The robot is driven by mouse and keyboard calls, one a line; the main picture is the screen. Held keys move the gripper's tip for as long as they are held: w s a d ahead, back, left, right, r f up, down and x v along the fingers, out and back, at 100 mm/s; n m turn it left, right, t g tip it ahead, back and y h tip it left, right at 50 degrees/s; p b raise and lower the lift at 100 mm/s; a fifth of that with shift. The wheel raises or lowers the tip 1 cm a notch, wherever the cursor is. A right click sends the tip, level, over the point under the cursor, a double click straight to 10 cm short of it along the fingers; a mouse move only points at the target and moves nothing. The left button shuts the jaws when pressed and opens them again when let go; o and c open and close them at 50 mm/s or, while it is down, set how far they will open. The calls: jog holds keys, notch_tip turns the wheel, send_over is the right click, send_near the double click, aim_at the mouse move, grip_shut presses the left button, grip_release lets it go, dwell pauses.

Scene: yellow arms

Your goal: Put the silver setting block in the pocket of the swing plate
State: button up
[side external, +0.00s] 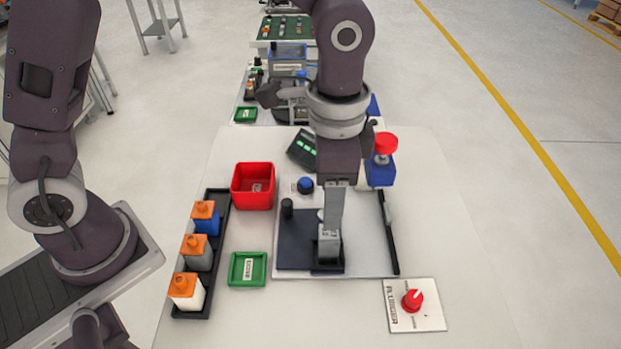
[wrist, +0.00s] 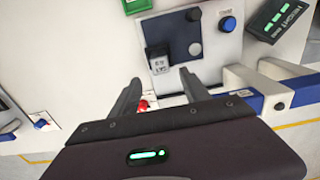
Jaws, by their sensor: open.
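The silver setting block (side external: 329,245) stands upright at the front right corner of the dark blue swing plate (side external: 294,250). It appears to sit in the plate's black-edged pocket (side external: 328,267), but I cannot tell if it is fully seated. In the wrist view the labelled block (wrist: 160,65) lies just beyond my fingertips, beside the dark plate (wrist: 179,33). My gripper (side external: 332,226) points down directly above the block in the side view. In the wrist view my gripper (wrist: 160,88) has its fingers spread wide with nothing between them.
A red bin (side external: 253,202), a green tray (side external: 234,270) and a black rack (side external: 217,232) with orange-capped bottles stand left. A black bar (side external: 388,232) lies right of the plate. A red dial (side external: 413,300) is at front right. The front right table is otherwise clear.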

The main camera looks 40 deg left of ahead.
jog(key=s+a+r+n+t, duration=0.2)
jog(key=s+a+r+n, duration=0.15)
jog(key=a+r, duration=0.5)
jog(key=s+a+r+n+t, duration=0.2)
jog(key=s+a+n, duration=0.3)
jog(key=s+a, duration=0.3)
jog(key=s+t, duration=0.1)
jog(key=s, duration=0.2)
jog(key=shift+r+t, duration=0.3)
jog(key=shift+r, duration=0.1)
jog(key=shift+n, duration=0.25)
